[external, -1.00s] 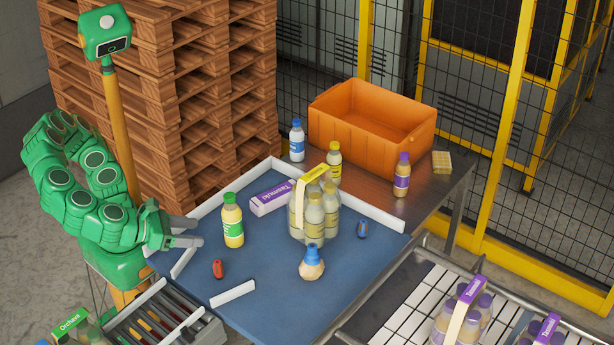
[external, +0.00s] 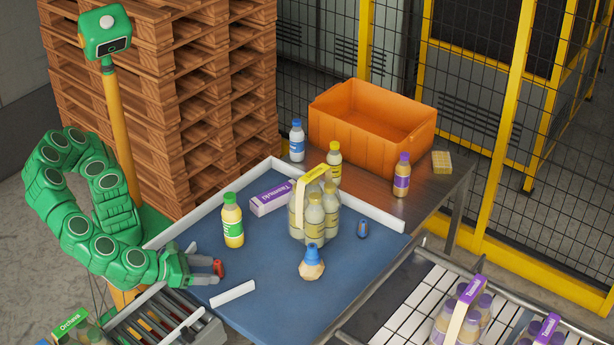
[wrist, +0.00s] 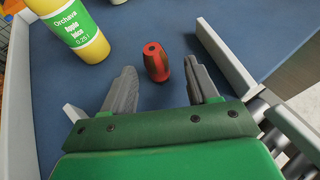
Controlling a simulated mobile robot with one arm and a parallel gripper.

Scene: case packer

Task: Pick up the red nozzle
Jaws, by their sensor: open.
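The red nozzle (wrist: 156,62) is a small red piece with dark markings and a hole in its end, on the blue table surface. In the wrist view it sits between and slightly beyond the tips of my gripper (wrist: 163,80), with a gap on both sides. My gripper is open and empty. In the external view my gripper (external: 216,269) is low over the table's near left part, with the nozzle (external: 219,268) at its fingertips; the fingers partly cover it there.
A yellow juice bottle with a green label (wrist: 75,30) stands left of the nozzle. A white rail (wrist: 222,55) lies close to the right finger. A blue nozzle (external: 362,229), a blue-capped item (external: 312,262) and a bottle pack (external: 314,215) stand farther right. An orange crate (external: 365,155) is behind.

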